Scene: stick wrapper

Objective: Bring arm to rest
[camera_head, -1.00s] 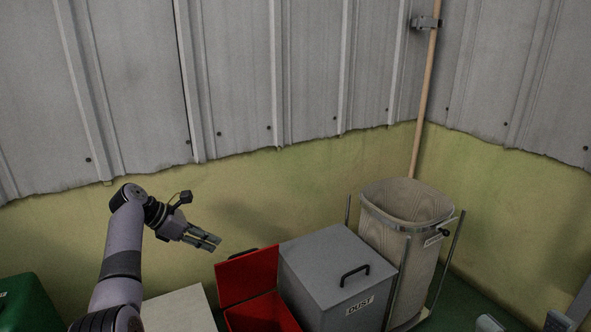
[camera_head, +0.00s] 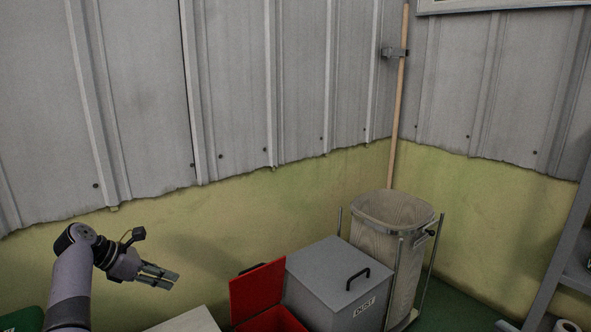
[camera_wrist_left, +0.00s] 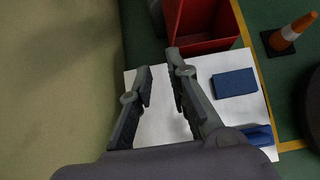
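My left arm comes in from the lower left in the head view, bent at the elbow. Its gripper (camera_head: 160,275) is held in the air in front of the yellow wall, pointing right. In the left wrist view the two fingers of the left gripper (camera_wrist_left: 160,75) stand apart with nothing between them. Below them is a white surface (camera_wrist_left: 226,66). My right gripper is not in view.
A red open bin (camera_head: 258,290), a grey lidded dust box (camera_head: 330,275) and a beige bag on a stand (camera_head: 392,250) stand along the wall. The wrist view shows a blue block (camera_wrist_left: 235,83) and an orange cone (camera_wrist_left: 291,30). A shelf (camera_head: 572,255) stands at right.

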